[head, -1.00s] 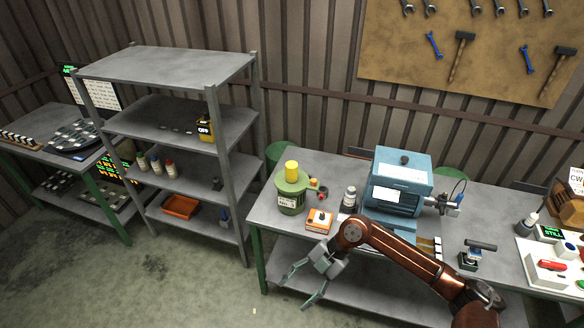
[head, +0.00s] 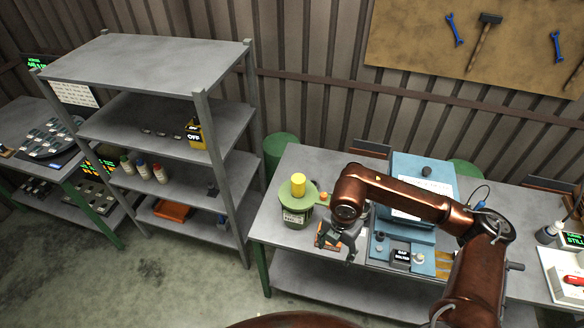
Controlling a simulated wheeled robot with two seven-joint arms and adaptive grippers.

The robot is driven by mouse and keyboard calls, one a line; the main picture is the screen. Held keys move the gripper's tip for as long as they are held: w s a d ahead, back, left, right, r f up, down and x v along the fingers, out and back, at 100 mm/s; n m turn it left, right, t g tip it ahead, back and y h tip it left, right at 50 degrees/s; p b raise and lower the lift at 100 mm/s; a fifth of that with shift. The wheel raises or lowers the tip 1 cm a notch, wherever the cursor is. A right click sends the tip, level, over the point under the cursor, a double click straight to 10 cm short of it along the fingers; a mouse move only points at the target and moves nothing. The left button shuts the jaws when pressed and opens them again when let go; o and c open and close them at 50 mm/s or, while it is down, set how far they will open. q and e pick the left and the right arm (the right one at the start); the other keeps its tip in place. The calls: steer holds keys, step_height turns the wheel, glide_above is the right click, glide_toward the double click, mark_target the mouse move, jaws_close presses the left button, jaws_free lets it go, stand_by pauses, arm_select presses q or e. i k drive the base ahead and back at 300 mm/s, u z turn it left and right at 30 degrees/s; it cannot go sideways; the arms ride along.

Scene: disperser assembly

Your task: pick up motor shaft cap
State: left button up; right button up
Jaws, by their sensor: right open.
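A yellow cylindrical cap (head: 298,181) stands upright on top of the round green housing (head: 296,213), near the left end of the workbench. I take it to be the motor shaft cap, though no label on it can be read. My right gripper (head: 337,249) is open, fingers pointing down, to the right of the green housing and in front of it. It is apart from the yellow cap and lower in the picture. My left gripper is not in view.
My right arm crosses in front of the blue machine (head: 440,165) and hides part of it. A small dark labelled box (head: 401,256) sits at the machine's front. A grey shelf unit (head: 150,65) stands left of the workbench (head: 325,162). Floor between them is clear.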

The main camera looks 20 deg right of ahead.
mark_target(298, 180)
steer(key=i, duration=1.1)
